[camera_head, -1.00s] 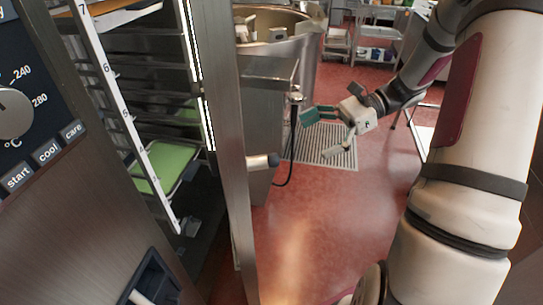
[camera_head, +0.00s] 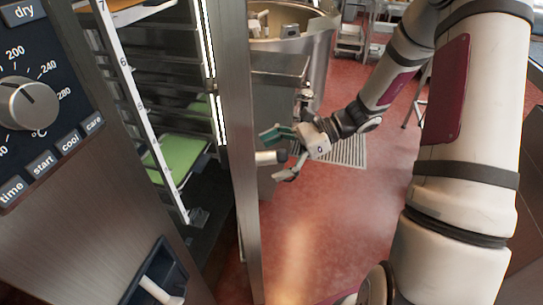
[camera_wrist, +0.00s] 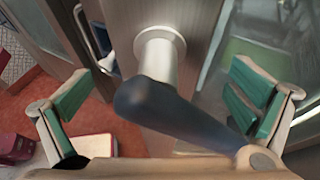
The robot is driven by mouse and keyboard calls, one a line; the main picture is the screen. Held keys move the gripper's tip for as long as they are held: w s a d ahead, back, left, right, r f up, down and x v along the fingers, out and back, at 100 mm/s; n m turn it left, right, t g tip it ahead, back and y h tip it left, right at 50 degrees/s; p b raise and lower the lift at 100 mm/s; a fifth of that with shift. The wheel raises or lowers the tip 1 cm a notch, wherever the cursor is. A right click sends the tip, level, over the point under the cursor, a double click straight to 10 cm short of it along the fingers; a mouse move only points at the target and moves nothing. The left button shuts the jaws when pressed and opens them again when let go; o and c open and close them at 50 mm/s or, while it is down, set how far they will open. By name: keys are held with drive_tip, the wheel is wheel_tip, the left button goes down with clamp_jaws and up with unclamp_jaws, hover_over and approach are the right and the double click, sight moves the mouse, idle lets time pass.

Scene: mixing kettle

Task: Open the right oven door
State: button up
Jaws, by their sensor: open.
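The oven door (camera_head: 232,130) stands ajar and shows nearly edge-on in the head view, with the lit rack interior to its left. Its handle (camera_head: 268,157) sticks out to the right of the door edge. In the wrist view the handle (camera_wrist: 165,110) is a dark lever on a silver round mount. My gripper (camera_head: 274,154) is open, with one green-padded finger above the handle and the other below it in the head view. In the wrist view the handle lies between the two spread fingers; I see no clear contact.
The oven rack (camera_head: 135,105) holds several trays, one of them green (camera_head: 178,155). A control panel (camera_head: 40,95) with a knob is at the left. A steel kettle (camera_head: 290,45) stands behind my gripper. The red floor (camera_head: 325,225) right of the door is clear.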

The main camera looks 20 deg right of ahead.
drive_tip(key=c, duration=2.3)
drive_tip(key=shift+s+d+f, duration=0.1)
drive_tip(key=shift+d+f, duration=0.05)
drive_tip(key=shift+d, duration=0.3)
